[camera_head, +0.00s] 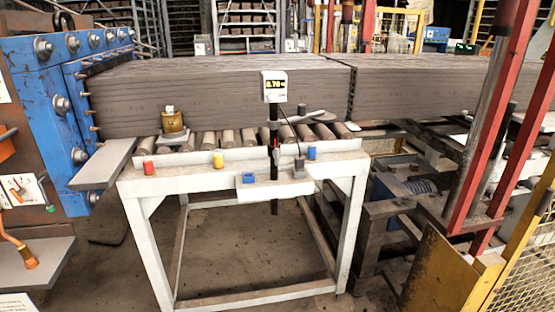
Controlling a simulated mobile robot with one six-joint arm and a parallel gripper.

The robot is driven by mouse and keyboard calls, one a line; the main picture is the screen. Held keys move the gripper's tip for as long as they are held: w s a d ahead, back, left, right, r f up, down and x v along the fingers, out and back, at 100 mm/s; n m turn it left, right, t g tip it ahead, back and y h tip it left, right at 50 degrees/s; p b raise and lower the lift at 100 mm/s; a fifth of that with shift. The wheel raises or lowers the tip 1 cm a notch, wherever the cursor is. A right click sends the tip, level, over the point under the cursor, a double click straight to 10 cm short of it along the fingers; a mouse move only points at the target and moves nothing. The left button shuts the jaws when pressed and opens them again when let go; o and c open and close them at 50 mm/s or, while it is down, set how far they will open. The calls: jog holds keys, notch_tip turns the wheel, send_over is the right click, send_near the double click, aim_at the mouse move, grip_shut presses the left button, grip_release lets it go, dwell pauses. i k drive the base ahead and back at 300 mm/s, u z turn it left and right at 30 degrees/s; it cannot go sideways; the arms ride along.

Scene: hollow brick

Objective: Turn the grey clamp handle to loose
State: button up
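A dark upright post (274,200) stands at the front edge of the white roller table, with a display box (275,86) on top. The display seems to read about 0.70. The post passes through a white bracket (262,188) on the table front. A small dark-grey upright knob or handle (299,168) stands on the bracket just right of the post; it looks like the clamp handle, but its turn position is too small to tell. A red mark (275,151) shows on the post. My gripper is not in view.
A grey lever-like piece (304,117) lies behind the post near the rollers (228,138). Red, yellow and blue blocks sit along the table front (190,168). A long clay slab (200,95) lies behind. A blue machine stands left, a yellow mesh guard (525,270) right.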

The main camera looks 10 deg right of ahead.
aim_at(276, 153)
jog(key=u, duration=0.45)
jog(key=k, duration=1.35)
jog(key=u, duration=0.9)
jog(key=i, duration=1.7)
jog(key=u, duration=0.3)
